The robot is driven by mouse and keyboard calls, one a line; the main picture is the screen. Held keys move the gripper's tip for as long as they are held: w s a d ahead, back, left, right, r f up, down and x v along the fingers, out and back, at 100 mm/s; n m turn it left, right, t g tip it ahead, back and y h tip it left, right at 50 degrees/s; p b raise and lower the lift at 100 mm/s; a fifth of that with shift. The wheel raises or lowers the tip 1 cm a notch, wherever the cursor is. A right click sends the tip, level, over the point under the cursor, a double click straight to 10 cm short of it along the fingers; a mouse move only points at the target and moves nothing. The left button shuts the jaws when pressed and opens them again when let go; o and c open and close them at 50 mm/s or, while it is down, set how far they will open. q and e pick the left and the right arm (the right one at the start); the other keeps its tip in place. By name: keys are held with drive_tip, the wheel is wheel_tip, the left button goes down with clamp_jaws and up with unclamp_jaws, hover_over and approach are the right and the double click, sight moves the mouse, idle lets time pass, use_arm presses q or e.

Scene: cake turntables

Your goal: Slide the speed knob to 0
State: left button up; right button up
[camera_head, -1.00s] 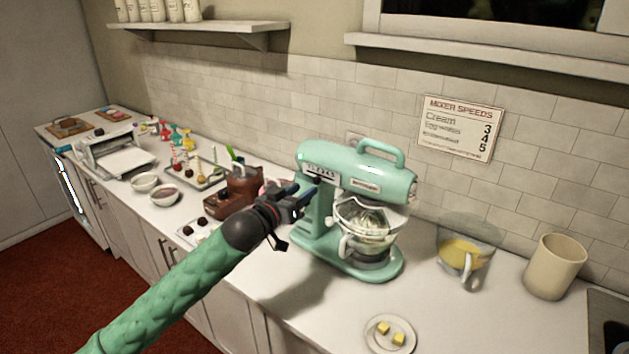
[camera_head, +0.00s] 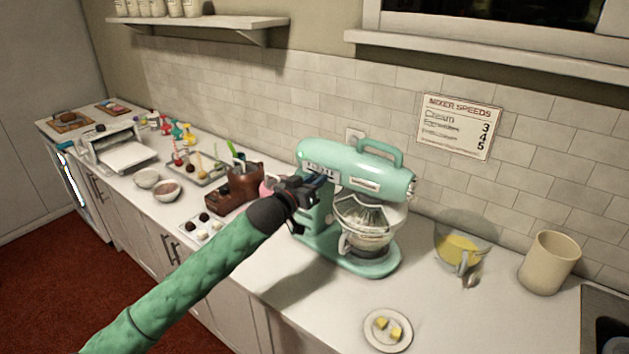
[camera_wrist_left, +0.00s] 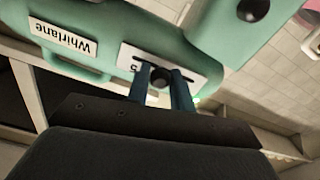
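The mint-green stand mixer (camera_head: 375,172) stands on the counter, with a whisk and a glass bowl (camera_head: 368,228) under its head. A pale speed plate (camera_head: 318,171) is on the side of its head. In the left wrist view the speed plate (camera_wrist_left: 198,66) shows a 5 near its left end. The dark speed knob (camera_wrist_left: 160,76) is between the fingertips of my left gripper (camera_wrist_left: 161,84), which appear closed around it. The left gripper (camera_head: 318,185) also shows at the mixer's side in the head view. Other numbers are hidden by the fingers. My right gripper is out of view.
A sign (camera_head: 458,126) lists mixer speeds 3, 4 and 5. A yellow-filled jug (camera_head: 458,250) and a beige canister (camera_head: 549,262) stand right of the mixer. A plate (camera_head: 376,340) with yellow pieces lies in front. A brown holder (camera_head: 240,188) stands left.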

sight(308, 167)
use_arm(q)
clamp_jaws()
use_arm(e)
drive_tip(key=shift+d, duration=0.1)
use_arm(q)
drive_tip(key=w+a, duration=0.1)
drive_tip(key=a, duration=0.1)
drive_tip(key=w+a, duration=0.1)
drive_tip(key=a, duration=0.1)
drive_tip(key=shift+w, duration=0.4)
drive_tip(key=shift+w+a, duration=0.1)
drive_tip(key=shift+a, duration=0.05)
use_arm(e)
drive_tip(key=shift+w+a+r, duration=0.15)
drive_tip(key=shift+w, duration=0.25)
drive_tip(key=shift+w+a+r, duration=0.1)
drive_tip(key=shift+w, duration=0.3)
use_arm(q)
drive_tip(key=shift+o, duration=1.8)
unclamp_jaws()
drive_tip(key=shift+o, duration=0.8)
drive_tip(key=shift+w+a, duration=0.1)
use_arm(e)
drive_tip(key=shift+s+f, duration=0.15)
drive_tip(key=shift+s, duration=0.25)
